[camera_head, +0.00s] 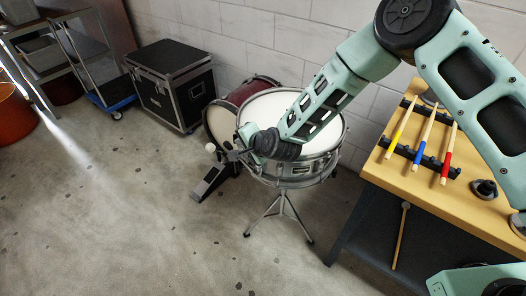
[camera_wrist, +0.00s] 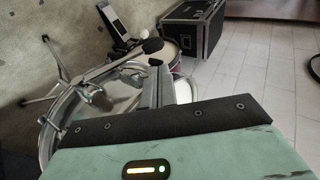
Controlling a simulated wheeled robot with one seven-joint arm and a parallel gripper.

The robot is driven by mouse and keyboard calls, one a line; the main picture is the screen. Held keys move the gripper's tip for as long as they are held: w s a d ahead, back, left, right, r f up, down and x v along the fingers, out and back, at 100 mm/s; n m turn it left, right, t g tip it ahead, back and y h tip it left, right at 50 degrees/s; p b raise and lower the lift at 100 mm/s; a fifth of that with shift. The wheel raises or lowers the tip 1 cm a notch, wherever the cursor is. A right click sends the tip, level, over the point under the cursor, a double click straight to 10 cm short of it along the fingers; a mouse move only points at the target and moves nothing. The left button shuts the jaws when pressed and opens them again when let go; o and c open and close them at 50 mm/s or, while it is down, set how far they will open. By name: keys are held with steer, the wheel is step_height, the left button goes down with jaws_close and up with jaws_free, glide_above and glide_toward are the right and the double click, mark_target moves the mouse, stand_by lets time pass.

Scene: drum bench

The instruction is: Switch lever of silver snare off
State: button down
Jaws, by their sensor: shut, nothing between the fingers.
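The silver snare (camera_head: 318,172) stands on a tripod stand in the head view, with a white top head and a metal shell. My arm reaches across its top, and my gripper (camera_head: 236,155) is at the drum's left side, small and partly hidden by my wrist. In the wrist view, the snare's shiny shell (camera_wrist: 72,108) lies left of my gripper (camera_wrist: 160,72), whose grey fingers are shut and empty close to the drum. I cannot make out the lever or its position. I cannot tell whether the fingers touch the drum.
A dark red bass drum (camera_head: 252,88) stands behind the snare, with a pedal (camera_head: 211,181) in front. A wooden bench (camera_head: 400,175) with colored sticks (camera_head: 447,152) is at the right. A black case (camera_head: 172,86) stands at the back left. The floor in front is clear.

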steer(key=shift+s+d, duration=0.1)
steer(key=shift+s, duration=0.05)
steer(key=shift+s+d+f, duration=0.2)
steer(key=shift+s+d, duration=0.2)
steer(key=shift+d, duration=0.05)
